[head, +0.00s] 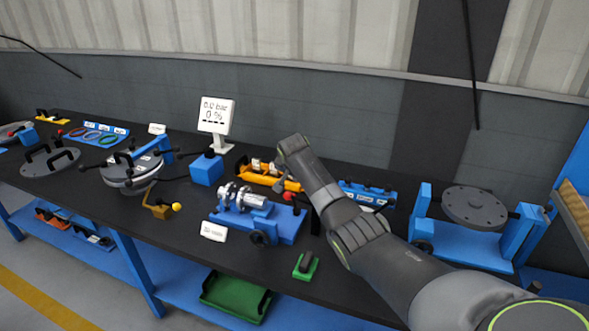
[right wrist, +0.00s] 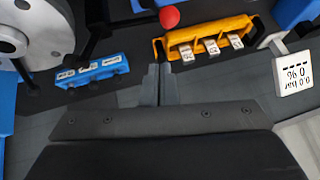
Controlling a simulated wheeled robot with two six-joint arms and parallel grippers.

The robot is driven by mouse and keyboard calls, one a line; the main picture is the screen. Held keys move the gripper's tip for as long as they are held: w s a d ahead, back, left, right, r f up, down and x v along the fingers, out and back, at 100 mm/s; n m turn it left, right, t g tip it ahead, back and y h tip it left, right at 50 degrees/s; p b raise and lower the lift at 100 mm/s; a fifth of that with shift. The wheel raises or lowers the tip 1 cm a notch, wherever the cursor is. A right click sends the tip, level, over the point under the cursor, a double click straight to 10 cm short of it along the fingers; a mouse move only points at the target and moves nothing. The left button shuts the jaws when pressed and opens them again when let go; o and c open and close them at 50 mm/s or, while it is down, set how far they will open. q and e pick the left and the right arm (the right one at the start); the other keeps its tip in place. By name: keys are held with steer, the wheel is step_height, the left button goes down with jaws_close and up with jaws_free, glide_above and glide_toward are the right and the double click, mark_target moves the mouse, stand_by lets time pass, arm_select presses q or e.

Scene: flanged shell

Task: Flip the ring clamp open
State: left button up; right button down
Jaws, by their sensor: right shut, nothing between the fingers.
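A silver banded piece (head: 243,198) sits on a blue base (head: 285,226) with a dark handwheel, at the middle of the bench. It looks like a flanged shell with a ring clamp around it, but I cannot tell whether the clamp is open. My right arm reaches in from the right in the head view, over the bench behind this base. My right gripper (right wrist: 156,84) is shut and empty in the right wrist view, apart from the orange holder (right wrist: 207,38). Its fingertips are hard to make out in the head view. My left gripper is not in view.
The orange holder and a blue labelled rack (right wrist: 93,71) stand behind the blue base. A display (head: 215,115) stands at the back. A grey disc (head: 474,208) on a blue stand is at right. A bolted round lid (head: 130,167) is at left.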

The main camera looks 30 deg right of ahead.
steer(key=shift+b+v, duration=0.45)
steer(key=shift+v, duration=2.05)
steer(key=shift+w+a, duration=0.1)
steer(key=shift+w, duration=0.05)
